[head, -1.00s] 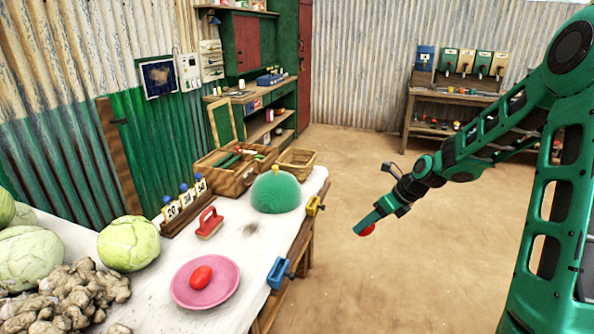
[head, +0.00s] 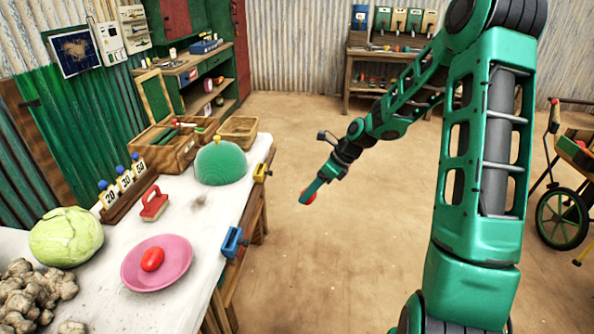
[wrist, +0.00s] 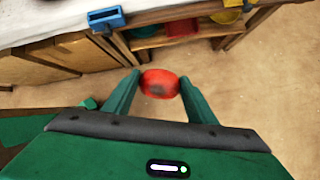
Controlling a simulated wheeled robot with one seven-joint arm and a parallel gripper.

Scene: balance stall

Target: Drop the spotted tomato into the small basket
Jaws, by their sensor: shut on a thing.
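The spotted tomato (wrist: 159,83) is red with a dark patch. My gripper (wrist: 160,88) is shut on it, one finger on each side. In the head view my gripper (head: 308,194) holds it out over the bare floor, to the right of the table. Only a little of the tomato (head: 311,198) shows there, past the fingers. A small wicker basket (head: 238,130) stands at the far right corner of the table, behind the green dome. My gripper is apart from it, to its right and nearer.
The white table (head: 95,292) carries a pink plate (head: 180,270) with a red oval item, a green dome (head: 220,165), a red-handled brush (head: 154,203), a cabbage and a wooden crate (head: 165,155). Blue and yellow clamps sit on its right edge. The floor (head: 330,260) beside it is clear.

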